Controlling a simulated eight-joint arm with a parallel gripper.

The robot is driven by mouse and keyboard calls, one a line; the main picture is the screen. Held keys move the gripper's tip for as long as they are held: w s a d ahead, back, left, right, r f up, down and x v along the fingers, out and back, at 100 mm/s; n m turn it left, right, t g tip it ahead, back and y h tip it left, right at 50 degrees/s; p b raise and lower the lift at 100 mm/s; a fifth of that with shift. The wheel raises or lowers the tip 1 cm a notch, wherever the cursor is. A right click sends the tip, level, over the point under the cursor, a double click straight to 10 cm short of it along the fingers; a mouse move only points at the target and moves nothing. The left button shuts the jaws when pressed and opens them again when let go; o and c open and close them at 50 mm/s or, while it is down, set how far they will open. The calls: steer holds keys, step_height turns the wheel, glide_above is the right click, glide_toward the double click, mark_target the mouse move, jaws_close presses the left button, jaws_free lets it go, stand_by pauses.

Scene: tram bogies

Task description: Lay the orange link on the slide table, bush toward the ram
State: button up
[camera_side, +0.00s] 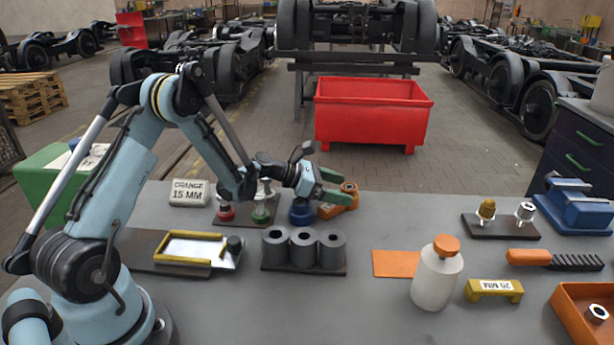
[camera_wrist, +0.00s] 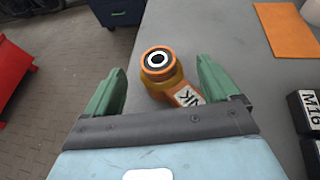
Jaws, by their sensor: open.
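The orange link (camera_side: 347,197) lies on the bench at the far edge, just right of a blue-based post. In the wrist view the link (camera_wrist: 169,80) shows its round end, with a dark-and-silver bush, pointing away from me; its labelled body runs back under my gripper. My gripper (camera_side: 331,185) has its green fingers open around the link; in the wrist view the open fingers (camera_wrist: 161,75) stand on either side, with gaps. What appears to be the slide table (camera_side: 190,249), a pale plate with yellow guides, lies left on a dark base. A dark round part at its right end may be the ram (camera_side: 235,243).
Coloured posts (camera_side: 261,212) stand left of my gripper. A sign (camera_side: 188,193) reads "ORANGE 15 MM". A red bin (camera_side: 368,113) stands beyond the bench.

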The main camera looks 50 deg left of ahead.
steer(key=shift+w+d+f, duration=0.2)
steer(key=shift+w+d, duration=0.05)
steer(key=shift+w, duration=0.1)
jaws_close()
stand_by(0.3)
steer(key=shift+r, duration=0.15)
